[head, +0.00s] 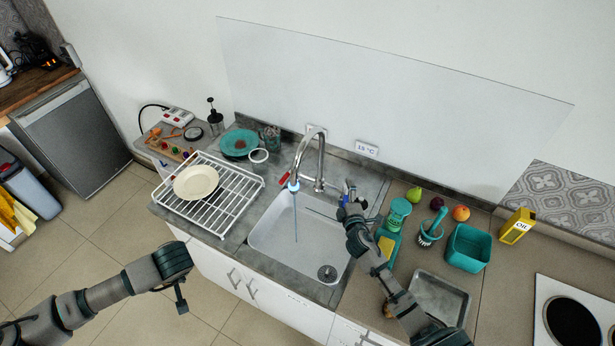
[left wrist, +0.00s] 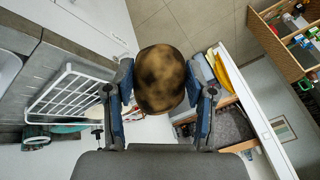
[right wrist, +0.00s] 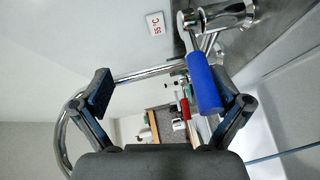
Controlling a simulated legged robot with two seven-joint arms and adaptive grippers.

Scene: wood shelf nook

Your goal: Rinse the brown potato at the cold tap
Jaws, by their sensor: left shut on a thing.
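The brown potato (left wrist: 160,80), with dark patches, sits between the fingers of my left gripper in the left wrist view. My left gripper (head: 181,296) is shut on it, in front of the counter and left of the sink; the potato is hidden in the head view. The tap (head: 320,145) arches over the sink (head: 275,235), and a thin bluish stream (head: 296,220) falls from its spout. My right gripper (head: 348,206) is at the tap's right side. Its fingers are apart, with the blue handle (right wrist: 204,82) between them, nearer the right finger. A red handle (right wrist: 184,108) is beyond.
A white dish rack (head: 225,210) with a plate (head: 196,182) stands left of the sink. The sink's visible basin is empty.

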